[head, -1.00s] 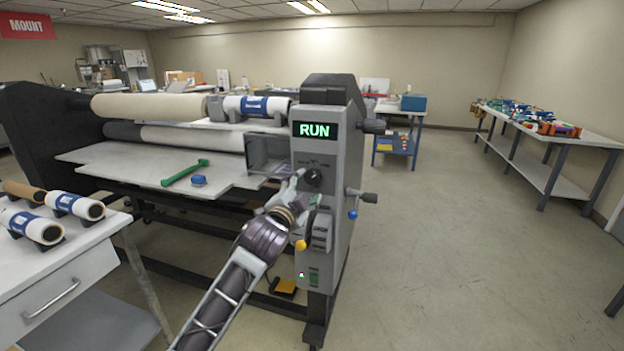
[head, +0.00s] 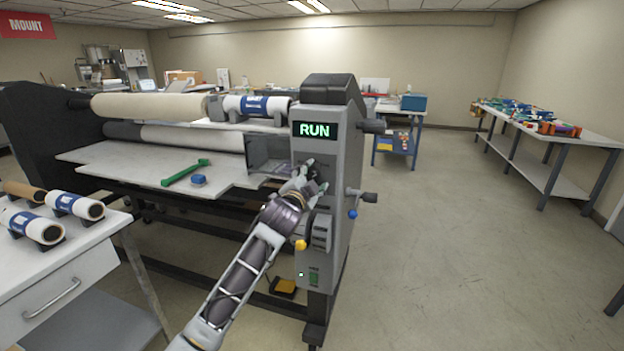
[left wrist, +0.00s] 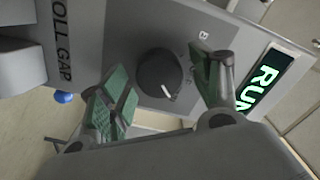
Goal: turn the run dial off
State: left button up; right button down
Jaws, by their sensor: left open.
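The run dial (left wrist: 160,77) is a round black knob with a white mark on the grey control panel (head: 337,230). In the left wrist view it sits between the two spread green-padded fingers of my left gripper (left wrist: 170,92), with a gap on each side. In the head view my left gripper (head: 310,178) is at the panel and covers most of the dial. The display (head: 314,130) above reads RUN in green; it also shows sideways in the left wrist view (left wrist: 262,82). My right gripper is not in view.
A blue-tipped lever (head: 353,213) sticks out on the panel's right side. A yellow knob (head: 301,245) is below my gripper. The floor at right is clear.

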pick_arm(q)
jog(key=shift+w, duration=0.1)
jog(key=c, duration=1)
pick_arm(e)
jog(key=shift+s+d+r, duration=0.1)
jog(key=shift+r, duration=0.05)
pick_arm(q)
jog(key=shift+n+p, duration=0.35)
jog(key=shift+n, duration=0.05)
jog(key=n+p, duration=0.2)
jog(key=n, duration=0.1)
jog(key=shift+n+p, duration=0.55)
jog(key=shift+n, duration=0.25)
jog(key=shift+a+n+p, duration=0.1)
jog(key=shift+n+p, duration=1)
jog(key=shift+n, duration=0.6)
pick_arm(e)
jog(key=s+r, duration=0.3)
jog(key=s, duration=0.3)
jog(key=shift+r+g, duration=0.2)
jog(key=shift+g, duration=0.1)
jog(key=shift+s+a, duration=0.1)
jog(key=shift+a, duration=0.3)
